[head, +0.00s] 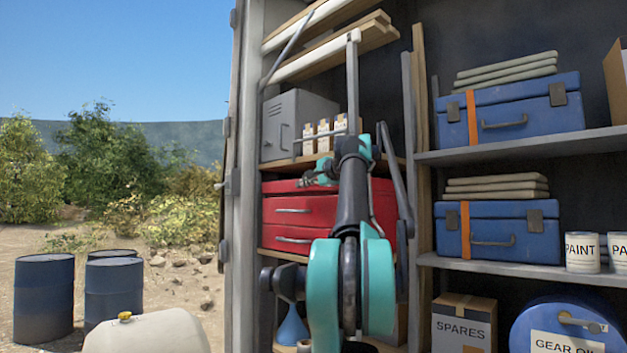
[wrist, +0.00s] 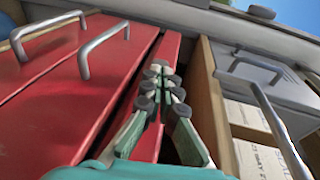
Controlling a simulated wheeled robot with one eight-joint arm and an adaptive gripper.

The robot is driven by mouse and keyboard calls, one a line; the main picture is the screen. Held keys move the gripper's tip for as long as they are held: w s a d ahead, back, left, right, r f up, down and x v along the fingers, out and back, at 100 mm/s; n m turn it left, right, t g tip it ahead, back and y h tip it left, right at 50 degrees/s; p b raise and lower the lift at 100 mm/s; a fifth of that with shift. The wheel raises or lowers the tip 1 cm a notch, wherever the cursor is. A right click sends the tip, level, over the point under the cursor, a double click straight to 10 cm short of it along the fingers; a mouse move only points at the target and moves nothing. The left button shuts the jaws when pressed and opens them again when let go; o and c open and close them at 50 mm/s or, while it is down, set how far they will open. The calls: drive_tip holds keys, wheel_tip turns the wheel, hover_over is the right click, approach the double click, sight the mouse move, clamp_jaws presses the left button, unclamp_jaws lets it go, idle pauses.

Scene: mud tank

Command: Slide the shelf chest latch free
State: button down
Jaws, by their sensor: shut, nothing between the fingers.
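A red chest (head: 332,210) with two drawer fronts and grey bar handles stands on a wooden shelf in the head view. My gripper (head: 318,177) is in front of its upper edge. In the wrist view the red chest (wrist: 60,115) fills the left side, and my gripper (wrist: 160,88) is shut and empty over a narrow red strip of it, beside a dark gap. I cannot tell whether the fingertips touch it. No latch is clearly visible on the red chest; my fingers may hide it. Two blue chests (head: 530,108) (head: 515,232) with dark clasps sit on the right shelves.
A grey metal box (head: 290,122) and small cartons (head: 323,135) sit just above the red chest. In the wrist view a grey bar (wrist: 278,130) runs close right of my fingers. A cabinet post (head: 240,180) stands left. Drums (head: 45,295) stand outside.

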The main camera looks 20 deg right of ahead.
drive_tip(key=shift+w+a+f, duration=0.1)
drive_tip(key=shift+w, duration=0.4)
drive_tip(key=x, duration=0.4)
drive_tip(key=shift+w+a+r, duration=0.2)
drive_tip(key=shift+a+r, duration=0.1)
drive_tip(key=shift+a, duration=0.15)
drive_tip(key=shift+s, duration=0.1)
